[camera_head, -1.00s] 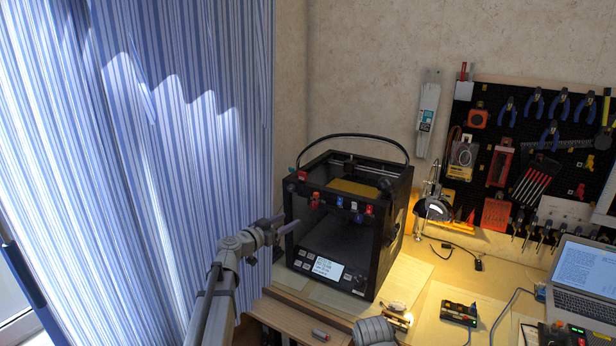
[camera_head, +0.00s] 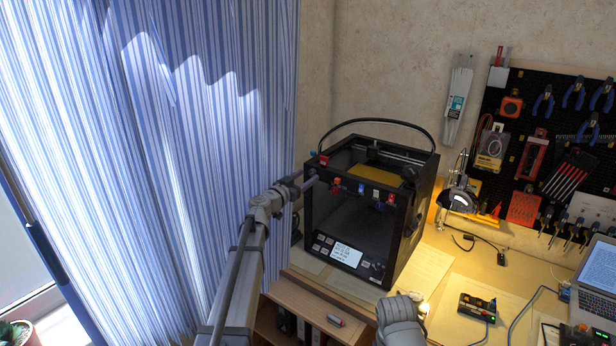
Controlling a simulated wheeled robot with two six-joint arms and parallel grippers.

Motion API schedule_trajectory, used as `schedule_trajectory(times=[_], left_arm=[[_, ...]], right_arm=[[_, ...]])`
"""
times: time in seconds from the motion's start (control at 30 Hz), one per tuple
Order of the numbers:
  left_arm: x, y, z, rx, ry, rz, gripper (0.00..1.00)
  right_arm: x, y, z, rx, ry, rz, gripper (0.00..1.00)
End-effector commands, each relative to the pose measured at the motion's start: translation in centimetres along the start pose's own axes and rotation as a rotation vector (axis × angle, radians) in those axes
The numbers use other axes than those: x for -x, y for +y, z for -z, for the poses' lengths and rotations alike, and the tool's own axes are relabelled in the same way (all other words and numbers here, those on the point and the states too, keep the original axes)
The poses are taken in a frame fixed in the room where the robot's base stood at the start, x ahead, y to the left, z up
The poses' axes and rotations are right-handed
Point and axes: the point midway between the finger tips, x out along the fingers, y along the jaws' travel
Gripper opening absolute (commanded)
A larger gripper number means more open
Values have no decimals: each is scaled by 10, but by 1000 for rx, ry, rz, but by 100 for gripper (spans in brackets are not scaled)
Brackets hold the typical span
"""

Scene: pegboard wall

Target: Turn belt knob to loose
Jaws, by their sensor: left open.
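The black 3D printer (camera_head: 412,225) stands on the bench, its open front facing me. A row of small coloured knobs runs along its upper front edge: a red one (camera_head: 336,183), a blue one (camera_head: 361,188), a white one (camera_head: 376,194) and another red one (camera_head: 391,199). A further red part (camera_head: 323,160) sits at the top left corner. I cannot read which is the belt knob. My left gripper (camera_head: 309,183) is open, just left of the front red knob, and holds nothing. Whether a fingertip touches the printer is unclear.
A lit display (camera_head: 347,254) is on the printer's lower front. A lamp (camera_head: 459,198) stands right of it, before the pegboard (camera_head: 550,115). A laptop (camera_head: 597,275) is at far right. A striped curtain (camera_head: 150,170) hangs left. A grey part of mine is at bottom centre.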

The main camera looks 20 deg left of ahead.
Motion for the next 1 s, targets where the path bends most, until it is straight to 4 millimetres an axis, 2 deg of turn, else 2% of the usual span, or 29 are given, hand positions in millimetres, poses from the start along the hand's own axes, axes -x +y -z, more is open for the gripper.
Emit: schedule_trajectory(times=[0.03, 0.13, 0.4, 0.9, 1.0], left_arm=[[-9, -2, 0, 0, 0, 0, 62], [-16, -1, 0, 0, 0, 1, 62], [-17, 0, 0, 0, 0, 1, 61], [-16, 0, 0, 0, 0, 1, 4], [-16, 0, 0, 0, 0, 1, 0]], right_arm=[[0, 0, 0, 0, 0, 0, 50], [0, 0, 0, 0, 0, 0, 50], [0, 0, 0, 0, 0, 0, 50], [0, 0, 0, 0, 0, 0, 50], [0, 0, 0, 0, 0, 0, 50]])
